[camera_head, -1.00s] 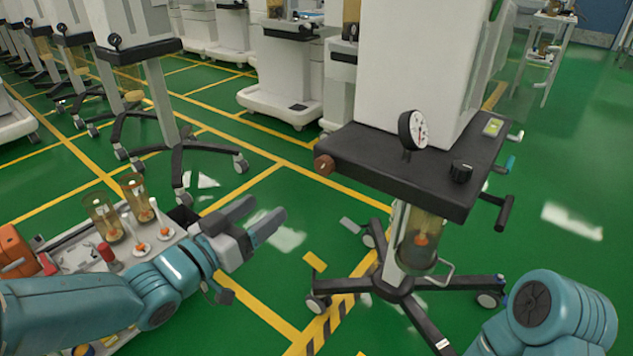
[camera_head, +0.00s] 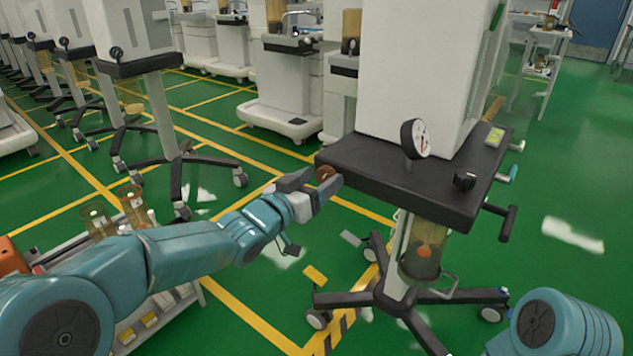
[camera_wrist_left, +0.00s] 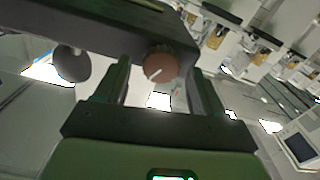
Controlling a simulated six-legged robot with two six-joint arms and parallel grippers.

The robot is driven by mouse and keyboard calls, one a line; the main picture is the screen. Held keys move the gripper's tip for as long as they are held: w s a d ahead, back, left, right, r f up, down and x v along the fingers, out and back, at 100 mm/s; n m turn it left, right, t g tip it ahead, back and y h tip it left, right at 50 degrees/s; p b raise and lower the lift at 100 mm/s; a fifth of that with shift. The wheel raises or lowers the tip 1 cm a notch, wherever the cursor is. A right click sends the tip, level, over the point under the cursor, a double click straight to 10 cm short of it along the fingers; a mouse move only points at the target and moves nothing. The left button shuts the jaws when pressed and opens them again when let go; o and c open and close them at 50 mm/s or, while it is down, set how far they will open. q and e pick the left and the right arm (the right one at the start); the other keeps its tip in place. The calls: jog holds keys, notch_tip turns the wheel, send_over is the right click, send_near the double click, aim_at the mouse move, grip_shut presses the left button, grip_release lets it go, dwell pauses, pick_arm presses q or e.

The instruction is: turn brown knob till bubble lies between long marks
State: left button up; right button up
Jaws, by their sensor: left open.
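The brown knob (camera_head: 325,173) sits on the left end of the black cart top (camera_head: 375,172). My left gripper (camera_head: 316,184) is at the knob with its jaws open. In the left wrist view, the knob (camera_wrist_left: 160,66) shows a white pointer line and lies between the two spread fingers, with a gap on each side. A small yellow-green piece (camera_head: 494,137) at the back right of the cart top may be the bubble level; its bubble and marks are too small to make out. My right gripper is out of view.
A crank handle (camera_head: 508,222) sticks out at right. A tray cart with jars (camera_head: 97,220) is at left, partly behind my left arm.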

pick_arm(q)
jog(key=c, duration=1.1)
jog(key=shift+o, duration=0.2)
jog(key=shift+f+m+b, duration=0.2)
jog(key=shift+m+b, duration=0.2)
jog(key=m+b, duration=0.2)
jog(key=shift+m, duration=1.1)
jog(key=shift+r, duration=0.15)
jog(key=o, duration=1.1)
jog(key=shift+c, duration=0.2)
